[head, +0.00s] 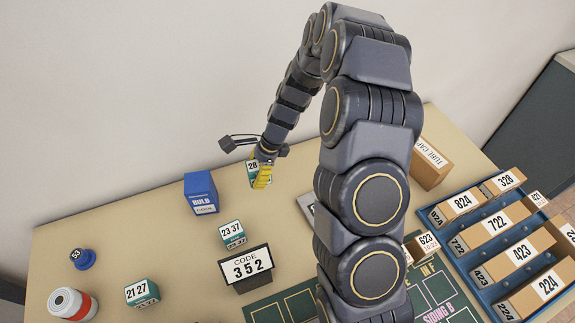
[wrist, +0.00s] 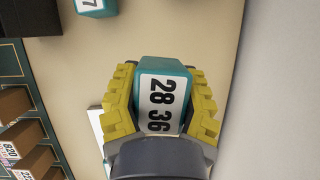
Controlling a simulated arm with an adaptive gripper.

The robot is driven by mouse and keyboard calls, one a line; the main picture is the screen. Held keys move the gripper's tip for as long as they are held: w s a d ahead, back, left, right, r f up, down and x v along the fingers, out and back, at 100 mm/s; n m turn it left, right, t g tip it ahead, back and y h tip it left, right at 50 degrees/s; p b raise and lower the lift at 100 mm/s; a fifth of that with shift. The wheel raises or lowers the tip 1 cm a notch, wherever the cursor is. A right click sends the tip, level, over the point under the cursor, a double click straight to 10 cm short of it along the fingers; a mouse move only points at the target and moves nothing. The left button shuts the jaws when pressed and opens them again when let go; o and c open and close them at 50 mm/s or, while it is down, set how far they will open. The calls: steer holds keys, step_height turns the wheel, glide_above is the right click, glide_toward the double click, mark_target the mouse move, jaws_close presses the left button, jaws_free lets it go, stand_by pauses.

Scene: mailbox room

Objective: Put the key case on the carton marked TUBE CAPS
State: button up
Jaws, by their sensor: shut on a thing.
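My gripper (head: 263,170) is shut on a teal case with a white label reading 28 36 (wrist: 165,90). In the wrist view its yellow fingers press on both sides of the case. In the head view the case (head: 251,167) is partly covered by a yellow finger, near the table's back edge; I cannot tell whether it touches the table. No label in view reads key case. The brown carton marked TUBE CAPS (head: 431,160) stands at the back right of the table, well right of my gripper, partly hidden behind my arm.
Similar teal cases read 23 37 (head: 232,234) and 21 27 (head: 142,293). A blue BULB box (head: 201,192) stands left of my gripper. A CODE 352 sign (head: 247,268) is at front centre. A blue rack (head: 470,255) of numbered boxes fills the right. My arm hides the middle.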

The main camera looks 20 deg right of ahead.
steer(key=shift+r, duration=0.25)
steer(key=s+d+r+m+t+h, duration=0.1)
steer(key=s+d+r+m, duration=0.4)
steer(key=d, duration=0.6)
steer(key=s+d+r+m+t+h, duration=0.25)
steer(key=s+d+m, duration=0.3)
steer(key=d, duration=0.55)
steer(key=s+d+r+m+t+h, duration=0.1)
steer(key=s+d+r+m, duration=0.4)
steer(key=d, duration=0.7)
steer(key=m, duration=0.1)
glide_above(423, 146)
steer(key=s, duration=0.2)
steer(key=shift+g, duration=0.25)
steer(key=f, duration=0.9)
steer(key=shift+w+a+f, duration=0.1)
steer(key=shift+a+f, duration=0.2)
steer(key=shift+f, duration=0.05)
steer(key=shift+w+d+f, duration=0.25)
steer(key=shift+d+f, duration=0.05)
steer(key=shift+f, duration=1.7)
